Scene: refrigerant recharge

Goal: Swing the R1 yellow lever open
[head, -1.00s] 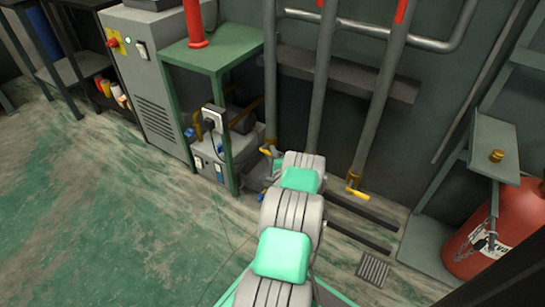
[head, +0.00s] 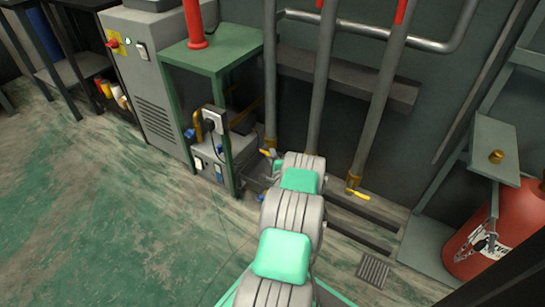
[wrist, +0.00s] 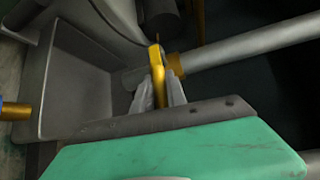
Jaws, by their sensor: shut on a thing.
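A yellow lever (wrist: 157,76) stands between the two grey fingers of my gripper (wrist: 160,94) in the wrist view. The fingers are shut on it. It sits beside a brass-coloured valve body (wrist: 174,64) on a grey pipe (wrist: 245,46). In the head view my arm hides the gripper and the held lever's grip point. A small yellow handle (head: 268,153) shows just left of my arm, and another yellow lever (head: 357,193) shows to the right at the foot of a pipe. I cannot read any R1 label.
A green stand (head: 213,50) with a pump and gauge box (head: 214,120) is left of the pipes. A red cylinder (head: 495,235) stands at right by a grey shelf (head: 495,150). A grey tray-like bracket (wrist: 75,85) lies close left of the fingers. The green floor at left is clear.

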